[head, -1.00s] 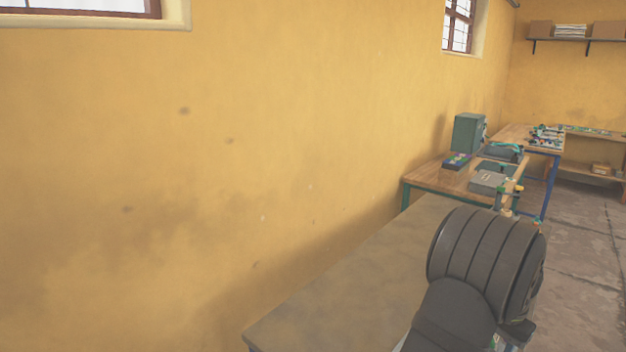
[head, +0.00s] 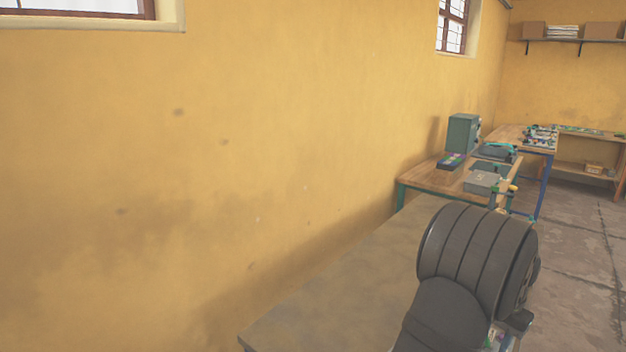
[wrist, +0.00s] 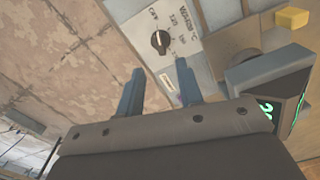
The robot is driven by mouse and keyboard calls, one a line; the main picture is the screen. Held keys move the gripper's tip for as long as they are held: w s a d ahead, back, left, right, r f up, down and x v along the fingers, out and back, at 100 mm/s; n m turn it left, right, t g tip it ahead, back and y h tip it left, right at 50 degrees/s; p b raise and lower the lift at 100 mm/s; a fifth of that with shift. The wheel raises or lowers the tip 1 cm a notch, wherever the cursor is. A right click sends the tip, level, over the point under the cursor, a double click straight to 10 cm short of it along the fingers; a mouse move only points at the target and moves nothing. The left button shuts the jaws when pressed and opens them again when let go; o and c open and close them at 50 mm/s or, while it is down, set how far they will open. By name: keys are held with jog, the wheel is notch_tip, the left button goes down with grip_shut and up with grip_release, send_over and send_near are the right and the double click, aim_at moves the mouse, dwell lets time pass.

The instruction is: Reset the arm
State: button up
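My gripper (wrist: 160,67) shows in the wrist view with its two grey fingers apart and nothing between them. Beyond the fingers is a light grey control panel (wrist: 188,62) with a black knob (wrist: 160,41) and printed markings, including "WARM". I cannot tell whether a finger touches the panel.
A bare grey table (head: 335,290) runs along the yellow wall. Beyond it, a wooden bench (head: 425,177) holds a green-grey box (head: 463,133) and other equipment. A yellow block (wrist: 292,18) and a dark unit with green digits (wrist: 285,100) lie right of my fingers.

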notch_tip(320, 180, down, 9)
jog(key=shift+r, duration=0.1)
jog(key=shift+m, duration=0.4)
jog(key=m, duration=0.5)
jog(key=shift+w, duration=0.1)
notch_tip(320, 180, up, 17)
